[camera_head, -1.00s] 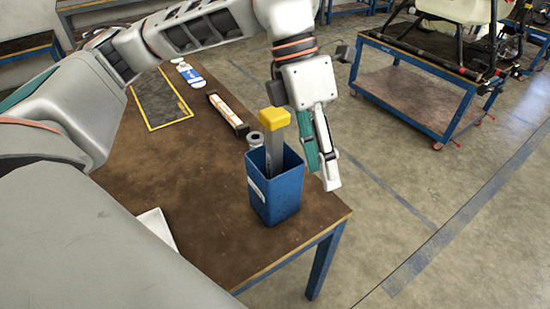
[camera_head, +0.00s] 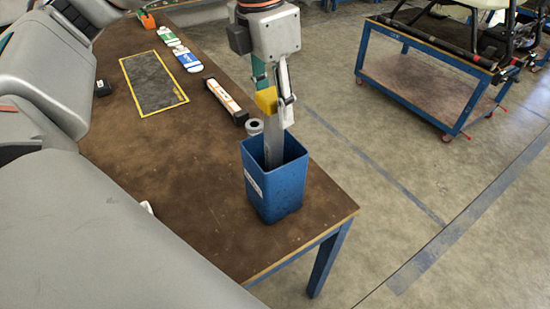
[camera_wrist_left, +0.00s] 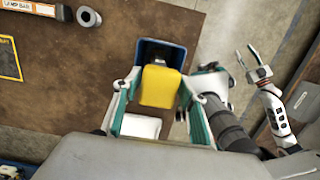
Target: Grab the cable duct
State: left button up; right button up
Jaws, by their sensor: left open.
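The cable duct (camera_head: 273,151) appears to be the grey bar with a yellow end cap. It stands upright in the blue bin (camera_head: 282,200), with its lower part hidden inside. In the left wrist view the yellow cap of the duct (camera_wrist_left: 160,86) shows in front of the bin (camera_wrist_left: 152,50). My left gripper (camera_head: 272,103) points down at the cap from above. Its teal-padded fingers are open, one on each side of the cap in the wrist view (camera_wrist_left: 158,108). I cannot tell whether they touch it.
The bin stands near the table's front right corner. A boxed lamp bar (camera_head: 228,102) and a grey roll (camera_head: 254,127) lie behind it. A yellow-edged dark mat (camera_head: 153,83) lies farther back. A pale pronged piece (camera_wrist_left: 270,95) shows at right in the wrist view; I cannot tell what it is.

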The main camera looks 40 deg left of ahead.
aim_at(276, 130)
pick_arm(q)
jog(key=shift+d+f, duration=0.1)
jog(key=shift+f, duration=0.75)
jog(key=f, duration=0.5)
jog(key=shift+w+b, duration=0.3)
jog(key=shift+w, duration=0.05)
grip_shut()
